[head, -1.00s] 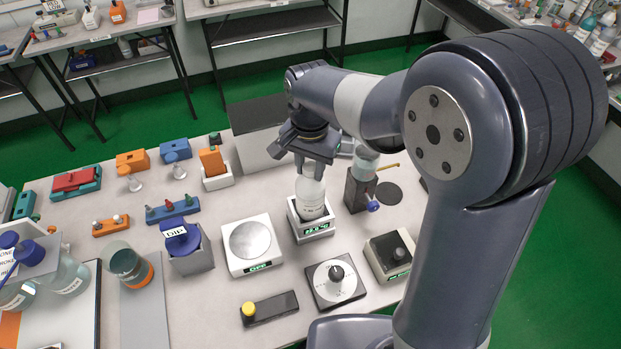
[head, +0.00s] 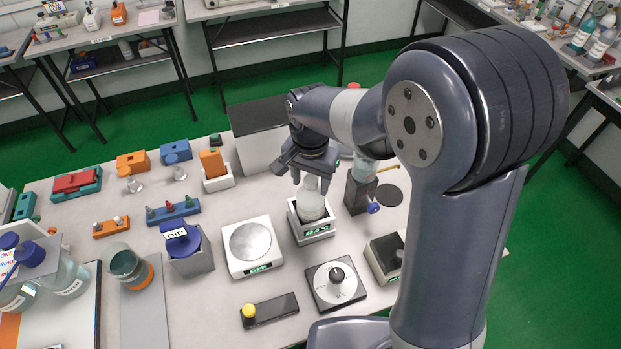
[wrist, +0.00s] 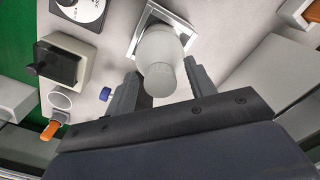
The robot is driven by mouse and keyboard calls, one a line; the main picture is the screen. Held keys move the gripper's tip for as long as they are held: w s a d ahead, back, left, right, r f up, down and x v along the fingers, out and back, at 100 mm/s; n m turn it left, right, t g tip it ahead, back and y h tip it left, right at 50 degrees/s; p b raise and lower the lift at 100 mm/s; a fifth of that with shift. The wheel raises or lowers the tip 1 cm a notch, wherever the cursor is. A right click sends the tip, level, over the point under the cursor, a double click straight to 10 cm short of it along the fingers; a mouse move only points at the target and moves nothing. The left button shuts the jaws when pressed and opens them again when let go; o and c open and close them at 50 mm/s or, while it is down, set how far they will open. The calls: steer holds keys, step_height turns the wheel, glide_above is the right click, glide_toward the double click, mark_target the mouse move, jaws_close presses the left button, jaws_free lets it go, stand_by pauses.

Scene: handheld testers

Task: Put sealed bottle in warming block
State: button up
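A translucent white bottle with a pale cap (head: 312,204) stands upright in the white square warming block (head: 318,238), which has a lit green display. In the wrist view the bottle (wrist: 160,46) sits inside the block's square rim (wrist: 141,18), its cap towards me. My gripper (head: 306,180) is over the bottle in the head view. In the wrist view my gripper (wrist: 160,80) is open, one finger on each side of the cap.
A white balance (head: 252,265) stands left of the block, and a dark holder (head: 360,192) close on its right. A dial plate (head: 336,284) lies in front, beside a black-topped box (head: 384,257). A grey box (head: 262,152) stands behind.

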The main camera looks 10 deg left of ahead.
step_height(320, 180, up, 12)
steer(key=shift+r, duration=0.15)
stand_by(0.5)
